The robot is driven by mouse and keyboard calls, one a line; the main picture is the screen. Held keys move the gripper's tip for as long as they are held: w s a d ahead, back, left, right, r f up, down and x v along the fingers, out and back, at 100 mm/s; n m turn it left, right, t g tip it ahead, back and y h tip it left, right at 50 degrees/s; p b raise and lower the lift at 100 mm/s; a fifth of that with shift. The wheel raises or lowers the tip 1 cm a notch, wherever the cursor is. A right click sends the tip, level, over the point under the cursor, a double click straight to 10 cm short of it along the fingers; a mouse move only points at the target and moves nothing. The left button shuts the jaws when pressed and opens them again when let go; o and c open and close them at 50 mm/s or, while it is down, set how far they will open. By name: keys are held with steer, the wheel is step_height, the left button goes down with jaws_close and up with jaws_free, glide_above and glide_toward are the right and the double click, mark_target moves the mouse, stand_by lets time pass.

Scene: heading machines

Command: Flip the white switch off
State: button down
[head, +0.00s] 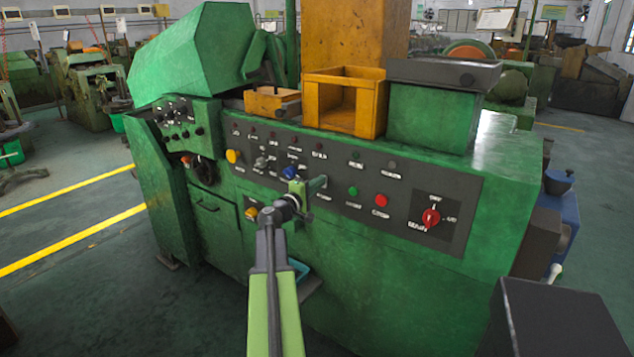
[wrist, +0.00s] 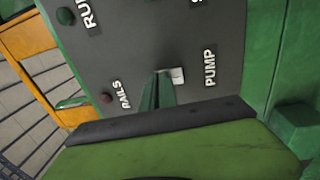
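The white switch (wrist: 177,75) is a small pale lever on the dark panel in the wrist view, next to the PUMP label. In the head view a pale stub (head: 318,183), probably this switch, shows just right of my gripper (head: 301,189). In the wrist view my gripper (wrist: 158,88) reaches the panel with its narrow green fingers close together, just left of the switch. The fingers look shut, with nothing seen between them. I cannot tell whether they touch the switch. Its base is partly hidden by the fingertips.
The dark control panel (head: 460,190) on the green machine (head: 400,275) also carries a blue knob (head: 289,173), a green button (head: 353,191), a red button (head: 381,200) and a red main switch (head: 431,218). An orange box (head: 343,100) stands above the panel.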

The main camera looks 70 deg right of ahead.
steer(key=r+p+v, duration=0.2)
steer(key=v, duration=1.1)
steer(key=shift+a+r, duration=0.3)
steer(key=shift+a, duration=0.2)
steer(key=shift+w, duration=0.2)
